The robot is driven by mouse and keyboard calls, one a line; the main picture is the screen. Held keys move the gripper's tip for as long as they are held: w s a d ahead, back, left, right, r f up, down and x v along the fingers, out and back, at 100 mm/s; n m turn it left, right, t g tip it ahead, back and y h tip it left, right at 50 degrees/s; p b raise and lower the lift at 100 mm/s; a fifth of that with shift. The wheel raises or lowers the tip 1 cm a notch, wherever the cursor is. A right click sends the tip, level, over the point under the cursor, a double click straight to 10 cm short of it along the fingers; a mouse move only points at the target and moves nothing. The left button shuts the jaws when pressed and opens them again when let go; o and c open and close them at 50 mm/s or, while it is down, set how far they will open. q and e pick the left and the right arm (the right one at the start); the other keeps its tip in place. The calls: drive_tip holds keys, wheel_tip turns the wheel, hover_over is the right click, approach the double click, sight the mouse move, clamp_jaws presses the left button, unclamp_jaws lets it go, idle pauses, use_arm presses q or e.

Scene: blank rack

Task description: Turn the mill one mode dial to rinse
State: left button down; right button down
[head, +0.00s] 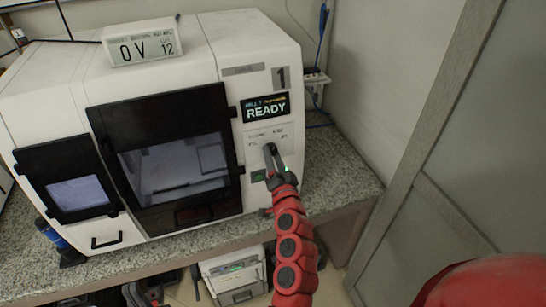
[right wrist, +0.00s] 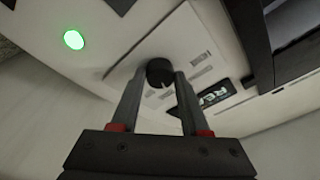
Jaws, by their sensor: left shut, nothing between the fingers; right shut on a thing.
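Mill one is the white machine (head: 255,50) with a "1" plate and a display (head: 265,107) reading READY. Its mode dial is a small black round knob (right wrist: 159,72) with a pale pointer mark, on a light panel (right wrist: 185,45) with small labels too blurred to read. My right gripper (right wrist: 159,84) is shut on the dial, one finger on either side of it. In the head view my right gripper (head: 271,153) reaches the control panel below the display and hides most of the dial. My left gripper is not in view.
A round green light (right wrist: 73,39) glows near the dial panel. The mill has a large dark-framed window (head: 175,165) to the left of the panel. The granite counter (head: 345,172) is clear on the right. A grey door or partition (head: 440,150) stands further right.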

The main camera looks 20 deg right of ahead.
drive_tip(key=shift+r, duration=0.1)
drive_tip(key=shift+c, duration=2)
unclamp_jaws()
drive_tip(key=s+a+f+p, duration=0.1)
drive_tip(key=s+p, duration=0.2)
drive_tip(key=s, duration=1.4)
drive_tip(key=shift+s+a+f, duration=0.15)
drive_tip(key=shift+s+f, duration=0.05)
